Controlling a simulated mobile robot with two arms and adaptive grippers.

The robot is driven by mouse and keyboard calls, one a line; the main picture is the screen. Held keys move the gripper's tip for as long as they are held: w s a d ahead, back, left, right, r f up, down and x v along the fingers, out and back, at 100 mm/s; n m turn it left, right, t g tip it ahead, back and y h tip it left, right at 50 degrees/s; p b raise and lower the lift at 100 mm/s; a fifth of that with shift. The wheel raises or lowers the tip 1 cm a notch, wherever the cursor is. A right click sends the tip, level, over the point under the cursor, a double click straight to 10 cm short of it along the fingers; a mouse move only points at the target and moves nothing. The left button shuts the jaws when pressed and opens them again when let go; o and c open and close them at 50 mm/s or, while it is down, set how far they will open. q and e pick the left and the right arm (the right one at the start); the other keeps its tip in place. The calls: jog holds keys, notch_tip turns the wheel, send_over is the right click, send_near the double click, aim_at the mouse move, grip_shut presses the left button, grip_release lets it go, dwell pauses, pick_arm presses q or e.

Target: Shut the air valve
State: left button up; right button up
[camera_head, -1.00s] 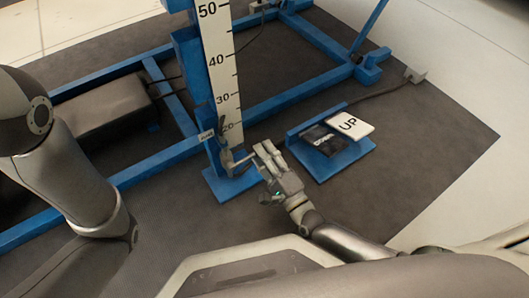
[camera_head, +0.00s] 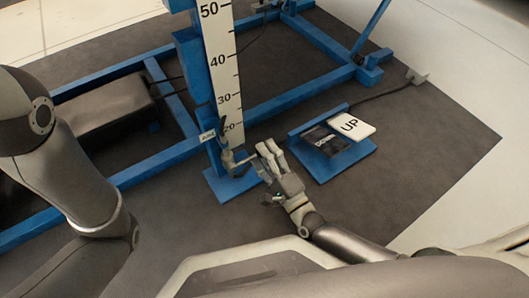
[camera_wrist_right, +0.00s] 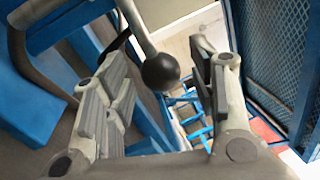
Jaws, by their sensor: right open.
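The air valve's lever (camera_head: 238,161) sticks out low on the front of the blue post, below a small white label (camera_head: 207,136) reading AIR. In the right wrist view the lever is a metal rod ending in a black ball knob (camera_wrist_right: 160,72). My right gripper (camera_head: 264,154) is open, just right of the lever's end in the head view. In the wrist view the knob shows between its two spread fingers (camera_wrist_right: 158,88), with no clear contact. The valve body is too small to make out. My left arm shows at the left, but its gripper is out of view.
A tall white scale (camera_head: 222,70) runs up the post. A blue pedal base (camera_head: 345,155) with a white UP pad (camera_head: 351,125) and a black pad (camera_head: 325,140) lies right of my right gripper. Blue frame beams (camera_head: 290,97) cross behind. Dark mat (camera_head: 430,150) is clear at right.

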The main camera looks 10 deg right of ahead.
notch_tip(320, 180, up, 10)
jog(key=shift+r, duration=0.1)
dwell(0.4)
